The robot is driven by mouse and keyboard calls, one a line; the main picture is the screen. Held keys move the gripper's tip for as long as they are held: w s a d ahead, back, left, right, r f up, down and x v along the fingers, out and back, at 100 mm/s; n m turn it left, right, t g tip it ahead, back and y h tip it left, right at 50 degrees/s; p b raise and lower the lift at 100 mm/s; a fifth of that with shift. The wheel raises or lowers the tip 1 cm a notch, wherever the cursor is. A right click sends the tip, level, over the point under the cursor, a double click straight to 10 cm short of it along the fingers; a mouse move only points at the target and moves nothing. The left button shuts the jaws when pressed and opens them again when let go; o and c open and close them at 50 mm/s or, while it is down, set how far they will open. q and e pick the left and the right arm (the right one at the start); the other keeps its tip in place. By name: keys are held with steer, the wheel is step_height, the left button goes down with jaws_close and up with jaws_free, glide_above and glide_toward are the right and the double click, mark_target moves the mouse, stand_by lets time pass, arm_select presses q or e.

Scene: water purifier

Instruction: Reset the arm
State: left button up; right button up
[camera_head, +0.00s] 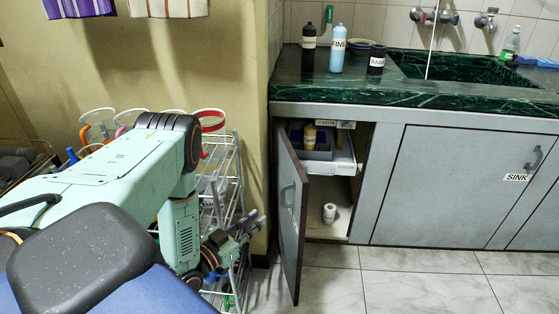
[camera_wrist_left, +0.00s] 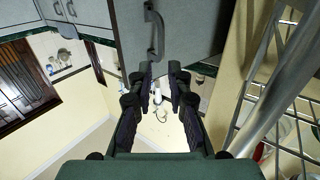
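My left arm comes in from the left in the head view, with its gripper (camera_head: 228,245) hanging low beside the white wire rack. In the left wrist view the two dark fingers (camera_wrist_left: 161,82) are spread apart with nothing held between them. The cabinet door (camera_head: 289,225) stands open to the right of my gripper. Its handle (camera_head: 287,195) also shows in the left wrist view (camera_wrist_left: 154,32), just beyond the fingertips. The handle looks free of the fingers. My right gripper is not in view.
The white wire rack (camera_head: 236,185) stands close to my left gripper. The open cabinet holds a drawer (camera_head: 343,160) and a white cylinder (camera_head: 329,212). Bottles, including a blue one (camera_head: 338,50), stand on the green counter (camera_head: 300,85). The tiled floor at right is clear.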

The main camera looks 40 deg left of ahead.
arm_select(q)
steer(key=s+d+f+n+g+y, duration=0.1)
steer(key=s+d+f+g, duration=0.2)
steer(key=s+f+g, duration=0.25)
steer(key=s+d+f+n+g, duration=0.2)
steer(key=s+d+f+g, duration=0.25)
steer(key=f, duration=0.25)
steer(key=s+d+r+g+p, duration=0.1)
steer(key=s+d+r+g, duration=0.2)
steer(key=s, duration=0.4)
steer(key=s+d+r+g+p, duration=0.1)
steer(key=s+d+g+p, duration=0.1)
steer(key=s+d+g, duration=0.4)
step_height(320, 180, up, 6)
steer(key=s+m+t+p, duration=0.1)
steer(key=s+m, duration=0.1)
steer(key=shift+s+d+f, duration=0.15)
steer(key=shift+s, duration=0.1)
